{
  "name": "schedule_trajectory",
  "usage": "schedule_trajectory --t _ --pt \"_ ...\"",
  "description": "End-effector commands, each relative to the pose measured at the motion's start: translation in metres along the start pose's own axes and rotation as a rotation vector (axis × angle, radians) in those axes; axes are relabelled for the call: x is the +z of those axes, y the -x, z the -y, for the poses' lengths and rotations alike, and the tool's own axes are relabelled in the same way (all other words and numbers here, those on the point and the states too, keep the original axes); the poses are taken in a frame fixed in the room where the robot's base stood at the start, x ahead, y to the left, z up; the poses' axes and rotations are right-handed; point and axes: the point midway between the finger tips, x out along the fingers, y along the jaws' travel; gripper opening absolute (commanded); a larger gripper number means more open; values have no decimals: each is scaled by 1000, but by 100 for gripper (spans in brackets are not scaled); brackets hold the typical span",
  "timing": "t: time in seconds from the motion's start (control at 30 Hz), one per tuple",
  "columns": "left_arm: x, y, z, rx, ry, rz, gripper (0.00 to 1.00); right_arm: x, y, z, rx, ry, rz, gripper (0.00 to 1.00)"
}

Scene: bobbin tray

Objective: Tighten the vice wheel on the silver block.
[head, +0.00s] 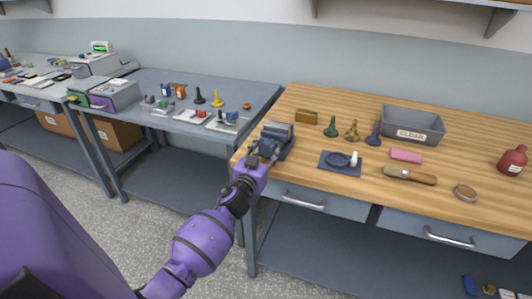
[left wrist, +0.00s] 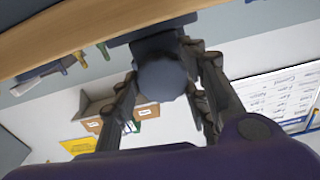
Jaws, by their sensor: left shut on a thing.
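The vice (head: 288,150) is dark blue-grey and stands at the left front corner of the wooden bench. The silver block (head: 279,129) shows as a lighter grey piece at the top of the vice; I cannot tell how tightly the jaws hold it. My left gripper (head: 262,154) is at the front of the vice. In the left wrist view the round dark vice wheel (left wrist: 162,78) sits between the fingers of my left gripper (left wrist: 166,68), which are shut on it. The head view hides the wheel behind the gripper. My right gripper is not in view.
The wooden bench (head: 470,211) holds a blue mat (head: 327,167) with a dark ring, a grey bin (head: 411,123), a pink block (head: 406,156), a wooden-handled tool (head: 410,175), a round tin (head: 466,192) and a red bottle (head: 512,160). A grey table (head: 255,98) with small parts stands to the left.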

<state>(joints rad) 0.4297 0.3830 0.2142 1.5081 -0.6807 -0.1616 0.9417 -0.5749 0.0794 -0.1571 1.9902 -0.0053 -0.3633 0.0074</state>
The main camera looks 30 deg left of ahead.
Motion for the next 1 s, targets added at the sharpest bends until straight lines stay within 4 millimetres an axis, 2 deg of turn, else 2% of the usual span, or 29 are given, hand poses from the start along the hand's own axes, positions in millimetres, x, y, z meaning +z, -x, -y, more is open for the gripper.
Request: schedule_trajectory --t 0.27,0.7,1.0 --pt "1 0 -2 3 -56 0 15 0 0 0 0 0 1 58" --pt "3 0 -2 5 -339 1 15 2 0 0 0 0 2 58" --pt "4 1 -1 5 -472 2 14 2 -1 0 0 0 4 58"
